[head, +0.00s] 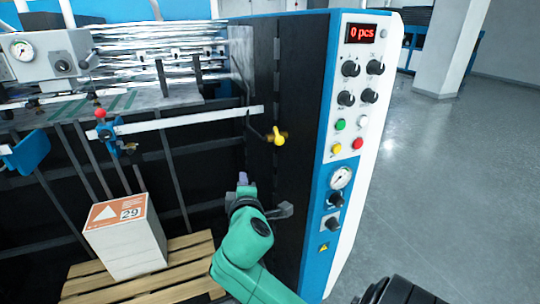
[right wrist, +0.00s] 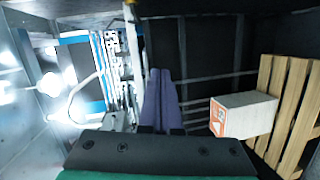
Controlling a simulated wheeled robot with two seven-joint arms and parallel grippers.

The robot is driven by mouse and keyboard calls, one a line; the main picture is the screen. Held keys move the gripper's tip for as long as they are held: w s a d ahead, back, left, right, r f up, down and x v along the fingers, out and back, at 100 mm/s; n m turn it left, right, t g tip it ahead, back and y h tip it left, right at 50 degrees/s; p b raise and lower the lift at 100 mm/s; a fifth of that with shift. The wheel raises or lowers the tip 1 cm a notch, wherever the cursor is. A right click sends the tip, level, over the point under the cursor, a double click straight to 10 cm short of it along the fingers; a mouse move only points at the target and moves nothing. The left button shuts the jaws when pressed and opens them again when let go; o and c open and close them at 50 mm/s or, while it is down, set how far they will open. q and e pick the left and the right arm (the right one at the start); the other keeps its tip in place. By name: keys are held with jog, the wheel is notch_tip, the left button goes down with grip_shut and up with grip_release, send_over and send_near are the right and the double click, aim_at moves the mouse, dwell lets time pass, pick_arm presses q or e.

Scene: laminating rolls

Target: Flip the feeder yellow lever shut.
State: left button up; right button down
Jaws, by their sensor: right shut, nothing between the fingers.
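The yellow lever (head: 279,136) sits on the black inner face of the machine's side panel, left of the control strip. In the head view its yellow end points up and right. My right gripper (head: 243,178) is below and left of the lever, apart from it, with its fingertips pointing up. In the right wrist view its purple fingers (right wrist: 161,98) are together with nothing between them. A small yellow bit (right wrist: 130,3) at the top edge of that view may be the lever, but it is cut off. My left gripper does not show.
A control strip (head: 347,125) with knobs, buttons and a "0 pcs" display is right of the lever. A white bar (head: 190,120) crosses the feeder left of it. A paper stack (head: 125,240) stands on a wooden pallet (head: 190,250) at lower left. Open floor lies right.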

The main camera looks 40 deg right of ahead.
aim_at(282, 140)
jog(key=s+d+r+m+h, duration=0.1)
jog(key=s+r+h, duration=0.1)
jog(key=s+r, duration=0.4)
jog(key=w+d+p, duration=0.4)
jog(key=w+d, duration=0.3)
jog(key=d, duration=0.3)
jog(key=shift+f, duration=0.15)
jog(key=shift+w+d, duration=0.1)
jog(key=s+d+p, duration=0.1)
jog(key=s+d, duration=0.1)
jog(key=shift+s+d+p, duration=0.25)
jog(key=shift+s+p, duration=0.05)
jog(key=shift+a, duration=0.1)
